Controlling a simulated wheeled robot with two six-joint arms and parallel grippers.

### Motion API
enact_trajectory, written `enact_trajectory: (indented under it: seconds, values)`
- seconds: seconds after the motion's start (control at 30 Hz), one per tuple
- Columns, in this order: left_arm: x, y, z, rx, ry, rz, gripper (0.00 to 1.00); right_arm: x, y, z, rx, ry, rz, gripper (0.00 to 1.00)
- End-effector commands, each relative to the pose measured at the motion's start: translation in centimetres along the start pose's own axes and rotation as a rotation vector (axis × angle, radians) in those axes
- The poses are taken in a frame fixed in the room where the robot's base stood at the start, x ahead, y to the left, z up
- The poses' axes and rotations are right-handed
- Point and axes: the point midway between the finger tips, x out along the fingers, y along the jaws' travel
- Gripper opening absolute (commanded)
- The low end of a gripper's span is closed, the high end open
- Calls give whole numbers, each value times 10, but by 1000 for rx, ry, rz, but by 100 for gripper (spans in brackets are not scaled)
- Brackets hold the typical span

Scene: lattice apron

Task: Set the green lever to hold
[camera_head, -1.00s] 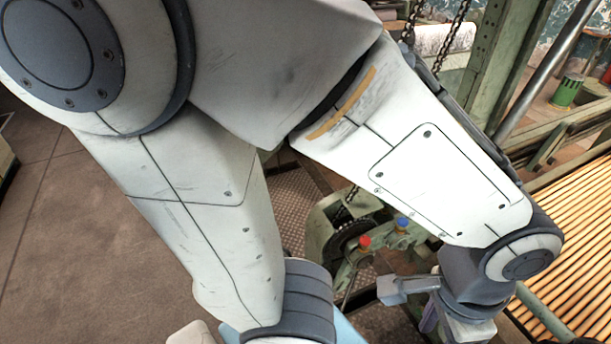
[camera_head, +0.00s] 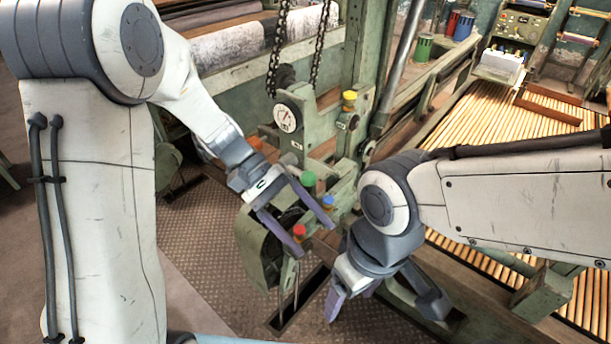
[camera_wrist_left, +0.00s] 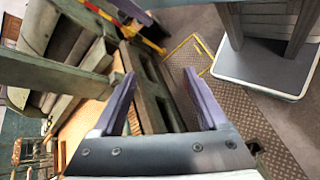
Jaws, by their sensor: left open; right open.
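The green lever shows as a green ball knob (camera_head: 308,179) on the pale green machine in the head view; its shaft is largely hidden and no "hold" mark is readable. My left gripper (camera_head: 312,238) is open, its purple fingers angled down to the right. The green knob appears just above the upper finger; contact cannot be told. In the left wrist view the open left gripper (camera_wrist_left: 160,75) has nothing clearly between its fingers, and no green knob is identifiable. My right gripper (camera_head: 385,308) is open and lower right, apart from the green knob.
A red knob (camera_head: 299,231) appears near the left fingertips, and a blue knob (camera_head: 327,201) by the upper finger. A yellow knob (camera_head: 349,97) stands beyond, near a dial (camera_head: 288,118) and hanging chains (camera_head: 279,50). Wooden slats (camera_head: 480,130) lie right; ribbed floor (camera_head: 210,260) is open at left.

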Motion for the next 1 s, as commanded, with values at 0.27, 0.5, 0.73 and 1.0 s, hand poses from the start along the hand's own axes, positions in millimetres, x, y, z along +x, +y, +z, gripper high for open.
enact_trajectory:
  seconds: [0.27,0.5,0.73,1.0]
  values:
    - [-101,-15,-107,-165,-6,682,76,16,1,1,0,0,0,76]
    - [-128,-23,-127,-167,16,846,76,15,1,1,0,0,0,76]
    - [-103,7,-128,-168,14,842,76,3,0,0,0,0,0,76]
    - [-72,39,-132,-168,15,841,76,-8,-1,0,0,0,0,76]
